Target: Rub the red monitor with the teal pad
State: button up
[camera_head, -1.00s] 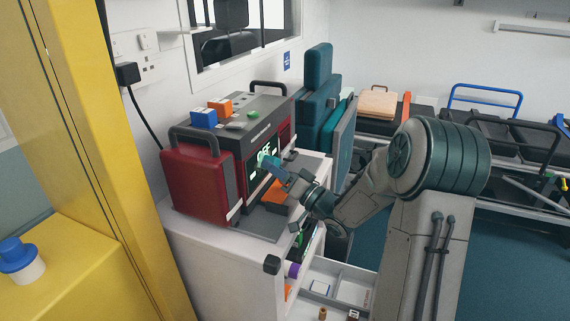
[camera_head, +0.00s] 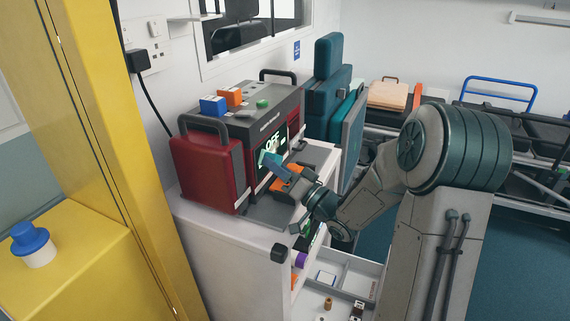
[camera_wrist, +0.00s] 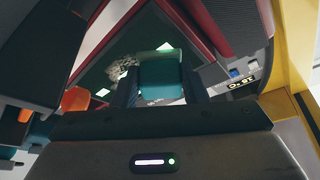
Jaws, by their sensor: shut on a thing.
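The red monitor (camera_head: 207,172) stands on a white cabinet, its dark screen with bright readouts facing right. The screen (camera_wrist: 125,60) also shows in the wrist view. My gripper (camera_head: 279,168) is in front of the screen. It is shut on the teal pad (camera_wrist: 162,76), which sits between the fingers in the wrist view. In the head view the pad (camera_head: 270,160) is at the screen's surface and covers part of it; I cannot tell whether it touches.
Blue (camera_head: 213,105) and orange (camera_head: 231,96) blocks and a green item (camera_head: 262,103) lie on the monitor's top. An orange object (camera_head: 288,180) lies beside my gripper. A yellow pillar (camera_head: 105,130) stands left. An open drawer (camera_head: 345,272) is below.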

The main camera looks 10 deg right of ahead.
jog(key=shift+s+a+f, duration=0.15)
jog(key=shift+s+f, duration=0.05)
jog(key=shift+f, duration=0.25)
jog(key=shift+s+d+r+p, duration=0.2)
jog(key=shift+s+d, duration=0.65)
jog(key=shift+d, duration=0.3)
jog(key=shift+s+d+r+p, duration=0.1)
jog(key=shift+s+d+r, duration=0.05)
jog(key=shift+s+d, duration=0.85)
jog(key=shift+d, duration=0.1)
jog(key=shift+s+d, duration=0.4)
jog(key=shift+d, duration=0.2)
jog(key=shift+s+d, duration=0.35)
jog(key=shift+d, duration=0.25)
jog(key=shift+w, duration=0.15)
